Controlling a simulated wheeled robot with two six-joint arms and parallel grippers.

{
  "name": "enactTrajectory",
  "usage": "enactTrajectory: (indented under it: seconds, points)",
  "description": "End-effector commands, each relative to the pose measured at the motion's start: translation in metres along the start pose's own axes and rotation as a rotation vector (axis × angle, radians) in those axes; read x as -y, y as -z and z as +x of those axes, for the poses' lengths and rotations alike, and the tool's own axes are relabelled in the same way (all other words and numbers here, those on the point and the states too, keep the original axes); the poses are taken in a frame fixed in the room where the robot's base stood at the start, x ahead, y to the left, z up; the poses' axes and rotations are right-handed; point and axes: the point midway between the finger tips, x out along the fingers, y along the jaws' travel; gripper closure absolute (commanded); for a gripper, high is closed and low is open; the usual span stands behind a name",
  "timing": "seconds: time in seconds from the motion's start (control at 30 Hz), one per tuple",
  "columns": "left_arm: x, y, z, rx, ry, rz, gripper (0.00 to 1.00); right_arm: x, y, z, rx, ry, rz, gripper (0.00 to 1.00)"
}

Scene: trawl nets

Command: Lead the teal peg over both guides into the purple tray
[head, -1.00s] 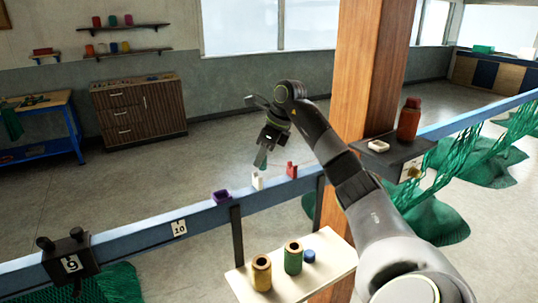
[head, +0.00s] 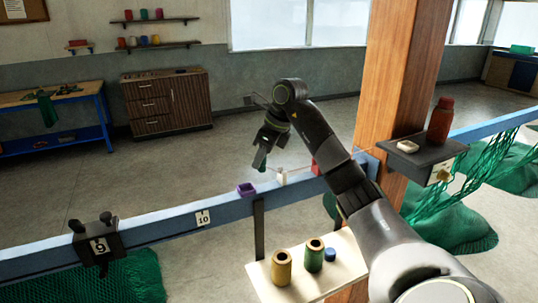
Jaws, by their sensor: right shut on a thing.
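My right gripper (head: 264,149) is shut on the teal peg (head: 260,162), which hangs below the jaws, slightly tilted. The peg is in the air above the blue rail, between the purple tray (head: 246,189) and the white guide (head: 281,178) in the picture. The purple tray is a small open box on the rail, below and left of the peg. The red guide (head: 315,168) stands farther right, partly hidden by my right arm. A thin line runs near the guides; its exact path is too fine to tell. My left gripper is out of view.
A wooden post (head: 410,90) and a black shelf (head: 425,155) with a red-brown bottle (head: 440,121) stand right. A pale shelf (head: 268,287) holds spools below.

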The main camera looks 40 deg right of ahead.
Motion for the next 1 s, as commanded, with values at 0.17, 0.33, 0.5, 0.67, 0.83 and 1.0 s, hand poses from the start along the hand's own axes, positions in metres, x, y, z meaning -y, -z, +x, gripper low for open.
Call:
enactTrajectory:
  seconds: [0.17,0.33,0.5,0.67,0.83,1.0]
  points:
    - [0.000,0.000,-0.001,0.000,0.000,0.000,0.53,-0.011,-0.010,0.004,0.001,-0.002,-0.002,0.98]
    - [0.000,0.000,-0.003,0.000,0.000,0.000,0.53,-0.021,-0.019,0.007,0.001,-0.002,-0.003,0.98]
    - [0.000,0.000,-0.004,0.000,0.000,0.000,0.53,-0.030,-0.028,0.011,0.001,-0.002,-0.002,0.98]
    - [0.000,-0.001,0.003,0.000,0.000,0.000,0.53,-0.034,-0.028,0.022,-0.001,0.000,0.000,0.98]
    - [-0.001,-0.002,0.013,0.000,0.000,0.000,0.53,-0.034,-0.022,0.034,0.000,0.000,0.000,0.98]
    - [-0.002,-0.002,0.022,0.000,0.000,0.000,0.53,-0.034,-0.018,0.046,0.000,0.000,0.000,0.98]
